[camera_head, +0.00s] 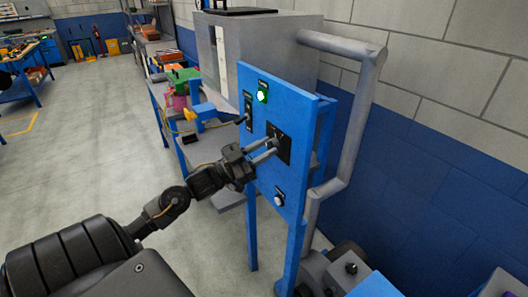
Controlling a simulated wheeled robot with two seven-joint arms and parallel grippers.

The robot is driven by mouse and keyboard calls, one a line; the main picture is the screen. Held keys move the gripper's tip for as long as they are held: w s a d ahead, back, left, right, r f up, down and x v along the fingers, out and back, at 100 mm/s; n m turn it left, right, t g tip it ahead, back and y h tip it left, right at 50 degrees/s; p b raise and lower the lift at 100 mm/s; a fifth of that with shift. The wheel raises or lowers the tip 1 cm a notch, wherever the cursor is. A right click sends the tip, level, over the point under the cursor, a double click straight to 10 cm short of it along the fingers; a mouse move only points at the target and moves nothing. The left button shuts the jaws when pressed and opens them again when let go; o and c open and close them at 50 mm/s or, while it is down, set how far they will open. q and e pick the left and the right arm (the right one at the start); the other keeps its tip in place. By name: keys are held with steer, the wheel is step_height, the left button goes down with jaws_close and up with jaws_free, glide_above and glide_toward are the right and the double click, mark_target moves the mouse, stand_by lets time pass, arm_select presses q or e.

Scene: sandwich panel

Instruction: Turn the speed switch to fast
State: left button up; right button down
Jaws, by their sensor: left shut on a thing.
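A blue control panel (304,118) stands upright on blue legs in the middle of the camera_head view. A black switch plate (285,153) is set in the middle of its face. My left gripper (275,146) comes in from the lower left and is shut on the small knob of the switch at this plate. The fingers hide most of the knob, so its setting cannot be read. My right gripper is not in view.
A green lit button (262,96) is above the plate, a black lever (242,120) is to its left, and a pale round knob (279,200) is below. A grey pipe (356,130) runs beside the panel at right. The floor at left is clear.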

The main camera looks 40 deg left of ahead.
arm_select(q)
steer(key=shift+a+r+m+g+h+b, duration=0.1)
steer(key=shift+m+g+h+b, duration=0.5)
steer(key=shift+m, duration=1.15)
steer(key=shift+a+r+m+g+h+b, duration=0.1)
steer(key=shift+m+g+h+b, duration=0.15)
steer(key=shift+m+g, duration=1.1)
steer(key=shift+m+g+h+b, duration=0.25)
steer(key=shift+m+h+b, duration=0.15)
steer(key=shift+m, duration=2.1)
steer(key=o, duration=1)
